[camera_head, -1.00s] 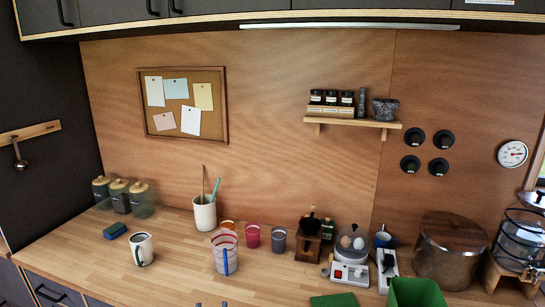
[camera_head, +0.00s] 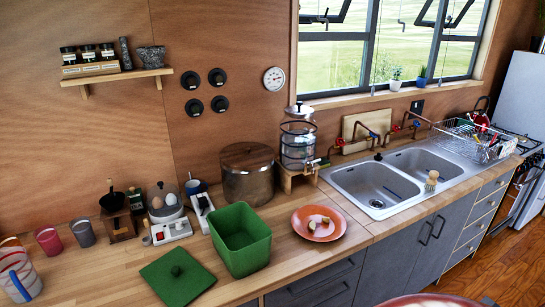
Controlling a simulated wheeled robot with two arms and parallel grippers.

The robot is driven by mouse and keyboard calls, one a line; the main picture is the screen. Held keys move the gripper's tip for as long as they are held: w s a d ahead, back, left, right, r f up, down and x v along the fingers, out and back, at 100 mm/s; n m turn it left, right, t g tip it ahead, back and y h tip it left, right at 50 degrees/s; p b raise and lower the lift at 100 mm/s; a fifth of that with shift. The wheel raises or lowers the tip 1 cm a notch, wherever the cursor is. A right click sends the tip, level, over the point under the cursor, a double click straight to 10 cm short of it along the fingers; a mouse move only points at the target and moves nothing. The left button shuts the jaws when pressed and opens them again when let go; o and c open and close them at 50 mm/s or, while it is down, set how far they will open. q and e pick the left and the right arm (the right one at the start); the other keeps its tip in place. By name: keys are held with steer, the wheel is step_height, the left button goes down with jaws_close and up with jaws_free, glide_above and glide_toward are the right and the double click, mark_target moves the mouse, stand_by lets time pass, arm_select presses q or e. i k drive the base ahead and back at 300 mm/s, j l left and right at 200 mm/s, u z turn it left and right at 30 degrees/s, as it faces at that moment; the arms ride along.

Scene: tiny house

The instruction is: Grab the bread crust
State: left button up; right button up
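An orange plate (camera_head: 337,230) lies on the wooden counter to the right of the green bin. Small brown pieces that look like bread crust (camera_head: 318,221) lie on it, near its middle. They are small, and I cannot tell how many pieces there are. Neither of my grippers is in view.
A green open bin (camera_head: 242,242) and its green lid (camera_head: 177,278) are left of the plate. A metal pot (camera_head: 248,176) and a water dispenser (camera_head: 298,140) stand behind. The double sink (camera_head: 372,188) is to the right. A reddish round surface (camera_head: 425,301) shows at the bottom edge.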

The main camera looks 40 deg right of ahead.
mark_target(311, 224)
steer(key=z, duration=1.6)
steer(key=i+l, duration=0.75)
steer(key=i, duration=0.3)
steer(key=l+z, duration=0.05)
